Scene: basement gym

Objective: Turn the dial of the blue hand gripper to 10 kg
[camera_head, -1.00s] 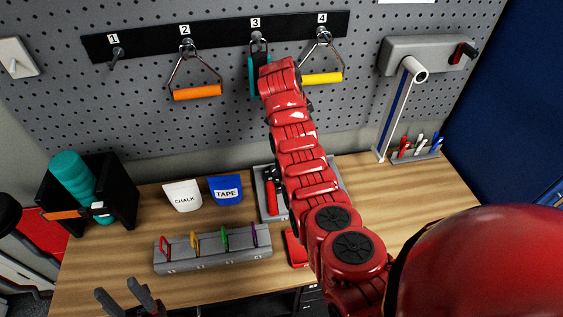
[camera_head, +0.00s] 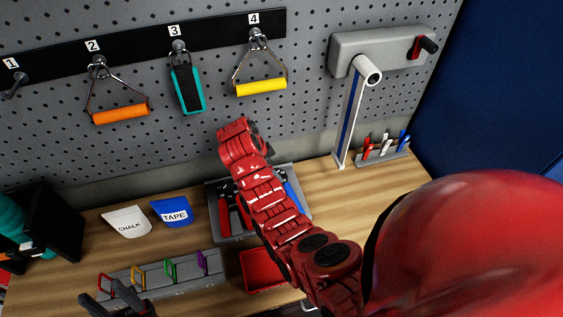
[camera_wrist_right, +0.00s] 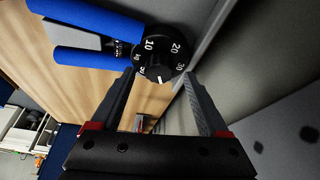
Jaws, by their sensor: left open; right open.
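The blue hand gripper (camera_head: 293,188) lies in a grey tray (camera_head: 222,226) on the bench, partly hidden by my right arm. In the right wrist view its blue handles (camera_wrist_right: 92,14) come in from the upper left, and its black dial (camera_wrist_right: 158,62) shows 10, 20 and 30 in white. A white mark on the dial points down in the picture, away from the 10. My right gripper (camera_wrist_right: 160,76) is open, with its fingertips on either side of the dial; contact cannot be told. My left gripper (camera_head: 103,291) is open and empty above the bench's front left.
A red-handled hand gripper (camera_head: 224,210) shares the tray. A carabiner rack (camera_head: 185,287), chalk (camera_head: 128,222) and tape (camera_head: 172,213) pouches stand left. A red tray (camera_head: 262,268) is in front. Handles and a teal strap (camera_head: 188,90) hang above. A white-blue post (camera_head: 350,120) stands right.

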